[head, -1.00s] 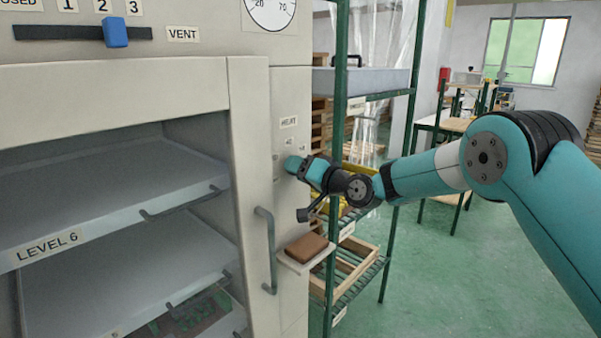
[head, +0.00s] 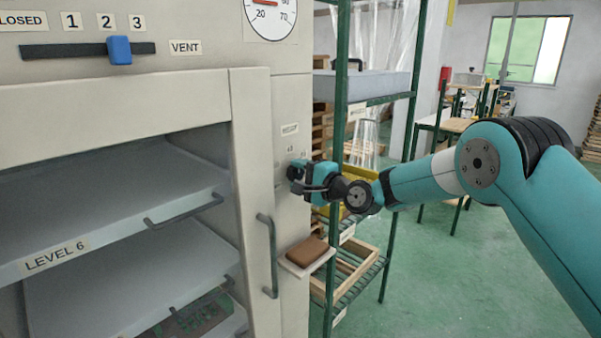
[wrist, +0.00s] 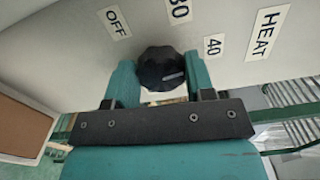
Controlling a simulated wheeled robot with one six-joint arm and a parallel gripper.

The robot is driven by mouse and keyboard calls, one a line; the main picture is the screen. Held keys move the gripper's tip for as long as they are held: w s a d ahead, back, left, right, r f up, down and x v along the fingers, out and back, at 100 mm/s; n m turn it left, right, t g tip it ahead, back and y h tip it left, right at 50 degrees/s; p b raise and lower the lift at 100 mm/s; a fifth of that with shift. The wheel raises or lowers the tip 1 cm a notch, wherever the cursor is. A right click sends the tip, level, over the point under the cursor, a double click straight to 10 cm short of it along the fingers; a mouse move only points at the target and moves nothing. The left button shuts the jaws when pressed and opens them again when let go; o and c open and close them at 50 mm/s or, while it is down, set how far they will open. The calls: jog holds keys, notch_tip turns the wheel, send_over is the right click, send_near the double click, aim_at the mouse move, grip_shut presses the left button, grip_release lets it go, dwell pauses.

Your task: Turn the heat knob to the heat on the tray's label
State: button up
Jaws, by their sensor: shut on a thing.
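The heat knob (wrist: 160,66) is black and faceted, with a pale pointer line, on the cabinet's front in the wrist view. My gripper (wrist: 160,60) is shut on it, one teal finger on each side. An OFF mark (wrist: 118,23) and a partly cut-off mark also show around the knob. In the head view my gripper (head: 296,173) is at the panel below the HEAT label (head: 289,129) and hides the knob. No heat label on a tray is readable.
The open cabinet has shelves, one marked LEVEL 6 (head: 57,255), and a door handle (head: 268,255). A small ledge (head: 322,263) with a brown block (head: 306,251) sits below my gripper. A green rack (head: 338,120) stands close on the right. A blue slider (head: 119,50) is above.

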jog(key=shift+s+f+m, duration=0.1)
jog(key=shift+f+m, duration=0.05)
jog(key=shift+m, duration=0.65)
jog(key=shift+p, duration=0.3)
jog(key=o, duration=0.9)
jog(key=shift+d, duration=0.1)
